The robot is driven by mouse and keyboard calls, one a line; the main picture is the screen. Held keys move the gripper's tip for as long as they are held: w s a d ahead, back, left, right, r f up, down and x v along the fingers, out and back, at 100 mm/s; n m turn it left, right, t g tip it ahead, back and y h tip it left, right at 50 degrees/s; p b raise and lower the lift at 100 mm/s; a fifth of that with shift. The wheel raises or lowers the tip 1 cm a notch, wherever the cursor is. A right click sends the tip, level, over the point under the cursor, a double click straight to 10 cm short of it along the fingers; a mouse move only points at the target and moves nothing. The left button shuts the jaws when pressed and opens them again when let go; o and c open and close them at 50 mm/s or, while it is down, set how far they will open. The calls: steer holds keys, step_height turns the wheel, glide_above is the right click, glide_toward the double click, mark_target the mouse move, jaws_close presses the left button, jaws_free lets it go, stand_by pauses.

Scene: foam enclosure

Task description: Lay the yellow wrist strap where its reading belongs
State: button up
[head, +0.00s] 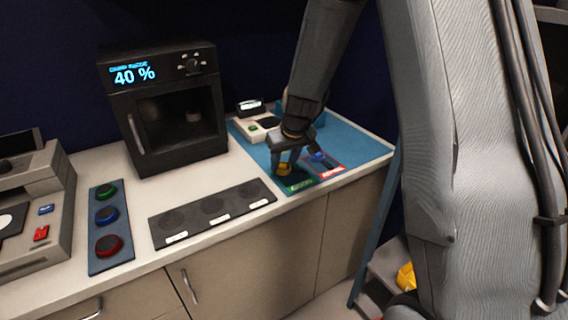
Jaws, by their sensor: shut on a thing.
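My gripper (286,161) points down over the front of the blue mat (358,140) at the right of the counter. It is shut on the yellow wrist strap (284,169), which shows as a small yellow patch between the fingers. The strap is just behind a green-marked area (299,187); whether it touches the surface I cannot tell. A red-bordered area (331,171) lies to the right, with a small blue item (318,156) at its back edge. A small tester (257,130) with a lit display stands behind; its reading is too small to read.
A black cabinet (167,110) showing "40 %" stands at the back. A dark panel with three round pads (213,207) lies in front. A panel with green, blue and red buttons (108,222) and a grey machine (38,205) are left.

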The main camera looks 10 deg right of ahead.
steer(key=shift+f, duration=0.3)
steer(key=shift+f, duration=0.15)
steer(key=o, duration=1.1)
steer(key=shift+r, duration=0.35)
steer(key=a+b+v, duration=0.1)
steer(key=b+v, duration=0.1)
steer(key=v, duration=0.9)
steer(key=s+d+f+m+g, duration=0.1)
steer(key=s+f, duration=0.2)
steer(key=s, duration=0.8)
steer(key=s+d+f+m+g+h, duration=0.1)
steer(key=s+f, duration=0.3)
steer(key=s, duration=0.6)
steer(key=shift+s+f+g, duration=0.35)
steer(key=shift+s+g, duration=0.05)
steer(key=shift+g, duration=0.2)
steer(key=shift+d, duration=0.15)
